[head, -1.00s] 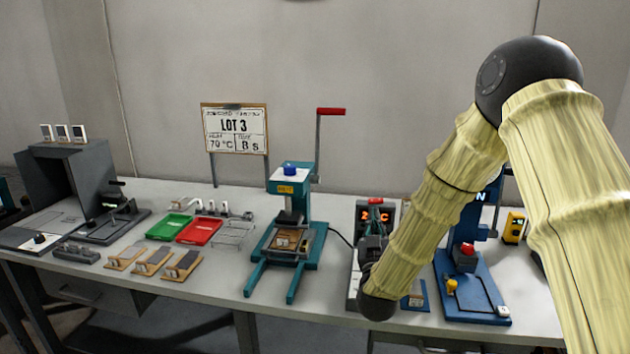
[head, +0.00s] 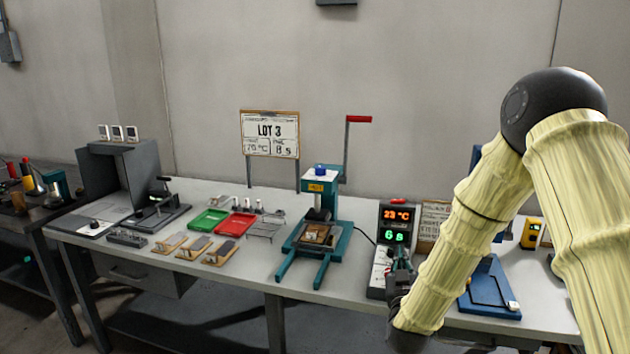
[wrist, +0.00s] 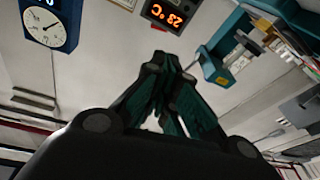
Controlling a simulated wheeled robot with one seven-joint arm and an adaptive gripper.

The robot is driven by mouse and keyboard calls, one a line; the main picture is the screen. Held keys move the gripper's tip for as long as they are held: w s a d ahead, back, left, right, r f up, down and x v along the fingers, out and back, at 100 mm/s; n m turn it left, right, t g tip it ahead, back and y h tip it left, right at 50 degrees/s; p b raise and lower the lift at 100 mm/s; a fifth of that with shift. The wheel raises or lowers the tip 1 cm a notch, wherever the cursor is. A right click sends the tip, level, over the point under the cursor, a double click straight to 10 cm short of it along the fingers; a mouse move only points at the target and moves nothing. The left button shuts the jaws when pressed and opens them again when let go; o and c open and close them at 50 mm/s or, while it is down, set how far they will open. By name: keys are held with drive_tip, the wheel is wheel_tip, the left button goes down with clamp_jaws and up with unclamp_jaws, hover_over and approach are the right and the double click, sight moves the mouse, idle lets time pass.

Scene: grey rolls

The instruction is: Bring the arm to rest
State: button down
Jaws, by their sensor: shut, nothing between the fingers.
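My arm, in a pale yellow ribbed cover with a dark elbow, fills the right side of the head view. My gripper (head: 400,278) hangs at its lower end by the table's front edge, partly hidden behind the forearm. In the wrist view my gripper (wrist: 164,62) shows with its dark fingers together and nothing between them. The controller (head: 396,228), reading 23 °C and 8 s, stands just behind my gripper; its red display shows upside down in the wrist view (wrist: 166,14).
A teal press (head: 318,215) with a red-handled lever stands left of the controller. Green (head: 203,222) and red (head: 236,225) trays and several small wooden stands lie further left. A blue fixture (head: 490,290) is right, partly behind my arm. A round dial (wrist: 48,27) shows in the wrist view.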

drive_tip(key=s+a+f+g+y+p, duration=0.15)
drive_tip(key=s+f+g, duration=0.35)
drive_tip(key=s+f, duration=0.75)
drive_tip(key=s+d+f+g+y, duration=0.15)
drive_tip(key=s+f+g, duration=0.45)
drive_tip(key=f, duration=1.1)
drive_tip(key=s+f+g, duration=0.3)
drive_tip(key=s, duration=0.8)
drive_tip(key=s+f+g, duration=0.3)
drive_tip(key=s+f, duration=0.1)
drive_tip(key=s, duration=0.6)
drive_tip(key=s+f+m+g, duration=0.1)
drive_tip(key=s+f, duration=0.3)
drive_tip(key=s, duration=0.7)
drive_tip(key=shift+s+d+g, duration=0.2)
drive_tip(key=shift+s+g, duration=0.15)
drive_tip(key=shift+g, duration=0.55)
drive_tip(key=c, duration=2.2)
unclamp_jaws()
